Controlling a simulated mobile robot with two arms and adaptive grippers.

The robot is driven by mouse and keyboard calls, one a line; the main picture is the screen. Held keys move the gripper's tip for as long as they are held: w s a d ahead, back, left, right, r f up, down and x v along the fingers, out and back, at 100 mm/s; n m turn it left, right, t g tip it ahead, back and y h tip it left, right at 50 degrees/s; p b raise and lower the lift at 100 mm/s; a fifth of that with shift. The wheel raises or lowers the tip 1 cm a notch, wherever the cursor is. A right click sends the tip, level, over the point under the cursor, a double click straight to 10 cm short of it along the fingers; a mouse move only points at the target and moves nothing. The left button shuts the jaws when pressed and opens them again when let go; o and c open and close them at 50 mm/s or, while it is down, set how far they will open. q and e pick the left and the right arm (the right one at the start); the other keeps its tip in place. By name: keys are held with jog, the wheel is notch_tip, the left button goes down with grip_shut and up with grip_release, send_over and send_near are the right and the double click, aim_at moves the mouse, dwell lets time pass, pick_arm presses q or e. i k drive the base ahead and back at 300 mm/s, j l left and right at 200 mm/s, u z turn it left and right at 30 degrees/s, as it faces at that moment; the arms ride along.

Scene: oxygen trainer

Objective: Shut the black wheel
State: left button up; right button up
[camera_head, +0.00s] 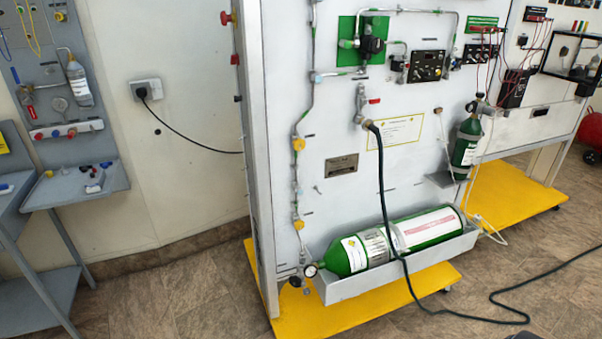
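A dark round wheel or knob (371,45) sits on a valve in front of the green plate (349,28) at the top of the white panel. A smaller dark knob (295,281) shows beside the round gauge (310,271) at the left end of the large green cylinder (405,240). I cannot tell which of these is the black wheel, or whether either is open or shut. Neither of my grippers is in view.
The white trainer panel (335,120) stands on yellow bases (360,310). A dark hose (383,190) hangs from it and runs across the floor to the right. A small green cylinder (465,150) hangs at right. A blue-grey bench (75,190) stands left. The front-left floor is clear.

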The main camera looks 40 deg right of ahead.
aim_at(295, 280)
jog(key=i+j+z, duration=0.15)
jog(key=z, duration=1.1)
